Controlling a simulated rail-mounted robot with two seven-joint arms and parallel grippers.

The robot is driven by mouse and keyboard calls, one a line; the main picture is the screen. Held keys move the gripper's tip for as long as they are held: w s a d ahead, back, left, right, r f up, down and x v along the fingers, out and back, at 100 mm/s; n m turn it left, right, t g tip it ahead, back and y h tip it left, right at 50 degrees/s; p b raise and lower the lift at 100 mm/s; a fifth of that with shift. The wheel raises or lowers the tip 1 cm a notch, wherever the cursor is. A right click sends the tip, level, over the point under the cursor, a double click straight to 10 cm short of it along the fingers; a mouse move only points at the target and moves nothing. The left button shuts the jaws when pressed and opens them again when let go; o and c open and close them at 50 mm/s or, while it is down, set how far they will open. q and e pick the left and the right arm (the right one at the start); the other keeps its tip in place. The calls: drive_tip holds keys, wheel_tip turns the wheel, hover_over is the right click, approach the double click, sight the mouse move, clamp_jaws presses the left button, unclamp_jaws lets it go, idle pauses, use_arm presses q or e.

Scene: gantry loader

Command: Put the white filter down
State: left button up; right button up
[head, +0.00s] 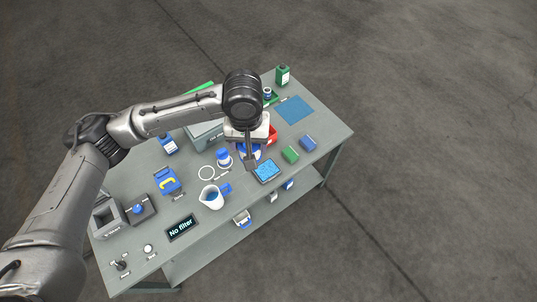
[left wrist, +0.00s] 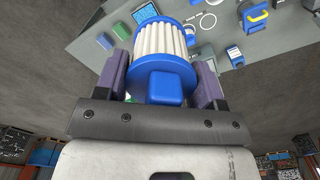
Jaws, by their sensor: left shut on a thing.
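The white filter (left wrist: 158,40) has white pleats and blue end caps. In the left wrist view it sits between the two purple finger pads of my left gripper (left wrist: 163,88), which is shut on it. In the head view my left gripper (head: 250,158) is over the middle of the grey table (head: 180,208), and the filter is mostly hidden behind the gripper and wrist. I cannot tell its height above the table. My right gripper is in neither view.
A jug (head: 211,198), a white ring (head: 207,173) and a display reading "No filter" (head: 182,228) stand left. A blue mat (head: 294,110) lies clear at the back right.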

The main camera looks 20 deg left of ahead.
use_arm(q)
drive_tip(key=w+a+f+n+b, duration=0.1)
drive_tip(key=w+f+n+b, duration=0.15)
drive_tip(key=f+b, duration=0.55)
drive_tip(key=w+f+n+b, duration=0.2)
drive_tip(key=w+f+b, duration=0.25)
drive_tip(key=f, duration=0.65)
drive_tip(key=n+b, duration=0.4)
drive_tip(key=b, duration=0.9)
approach(236, 178)
drive_tip(key=shift+w+f+m, duration=0.1)
drive_tip(key=shift+m, duration=0.15)
drive_tip(key=shift+f+b, duration=0.9)
drive_tip(key=shift+f, duration=1.1)
drive_tip(key=o, duration=0.9)
drive_tip(key=shift+f, duration=0.1)
drive_tip(key=shift+o, duration=0.2)
